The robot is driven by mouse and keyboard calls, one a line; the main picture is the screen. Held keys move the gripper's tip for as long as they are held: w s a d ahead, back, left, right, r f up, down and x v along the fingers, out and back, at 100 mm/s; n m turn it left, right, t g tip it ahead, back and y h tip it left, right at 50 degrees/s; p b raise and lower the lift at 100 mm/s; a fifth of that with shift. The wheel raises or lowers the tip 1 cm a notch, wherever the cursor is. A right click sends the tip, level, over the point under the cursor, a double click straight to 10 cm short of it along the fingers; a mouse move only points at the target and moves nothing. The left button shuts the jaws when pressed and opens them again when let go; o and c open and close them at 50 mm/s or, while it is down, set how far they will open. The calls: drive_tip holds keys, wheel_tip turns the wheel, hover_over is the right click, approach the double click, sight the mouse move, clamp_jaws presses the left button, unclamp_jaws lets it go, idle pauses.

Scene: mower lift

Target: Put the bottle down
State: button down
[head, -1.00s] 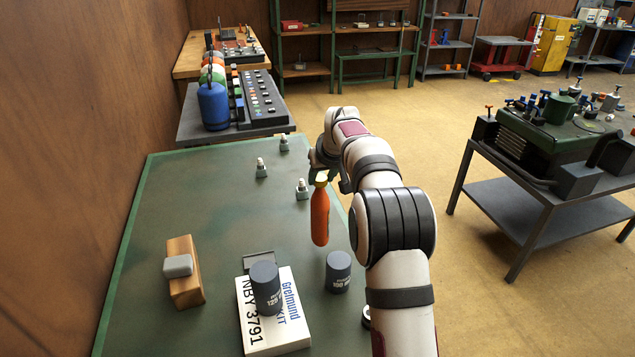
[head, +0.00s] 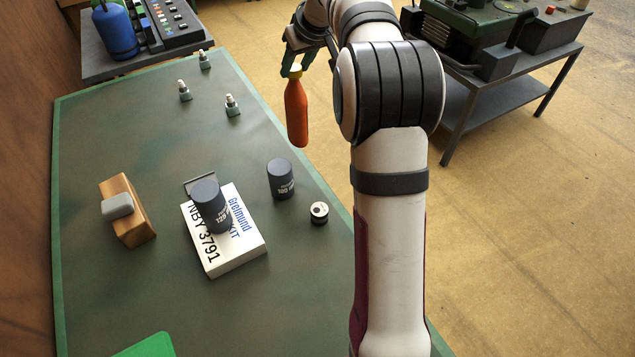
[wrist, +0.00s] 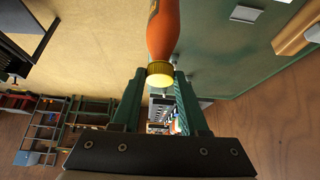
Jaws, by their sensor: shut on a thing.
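The orange bottle (head: 297,112) hangs upright, cap up, near the right edge of the green table (head: 120,250). My gripper (head: 302,58) is shut on its yellow cap, with the bottle body below the fingers. In the wrist view the bottle (wrist: 163,30) shows with its yellow cap (wrist: 160,72) between the fingertips of my gripper (wrist: 160,80). The bottle looks raised above the table; I cannot tell exactly how high its base is.
On the table stand a dark cylinder (head: 280,178), another cylinder (head: 210,205) on a white box (head: 240,250), a small round piece (head: 319,212), a wooden block (head: 130,215) and small grey-white fittings (head: 232,105). The table's middle is mostly clear.

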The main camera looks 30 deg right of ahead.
drive_tip(key=s+d+n+y, duration=0.1)
drive_tip(key=s+d+n, duration=0.2)
drive_tip(key=s, duration=0.8)
drive_tip(key=s+d+n+y, duration=0.2)
drive_tip(key=s+d, duration=0.1)
drive_tip(key=s, duration=0.8)
drive_tip(key=s+a+n+g+y, duration=0.1)
drive_tip(key=s+a+n, duration=0.25)
drive_tip(key=s, duration=0.45)
drive_tip(key=s+a+n+g+y, duration=0.15)
drive_tip(key=s+a, duration=0.25)
drive_tip(key=s, duration=0.4)
drive_tip(key=w+a+f, duration=0.7)
drive_tip(key=w+f, duration=0.2)
drive_tip(key=f, duration=0.1)
drive_tip(key=shift+a+f+n, duration=0.15)
drive_tip(key=shift+f+n, duration=0.15)
drive_tip(key=shift+c, duration=2.1)
unclamp_jaws()
drive_tip(key=shift+f, duration=0.15)
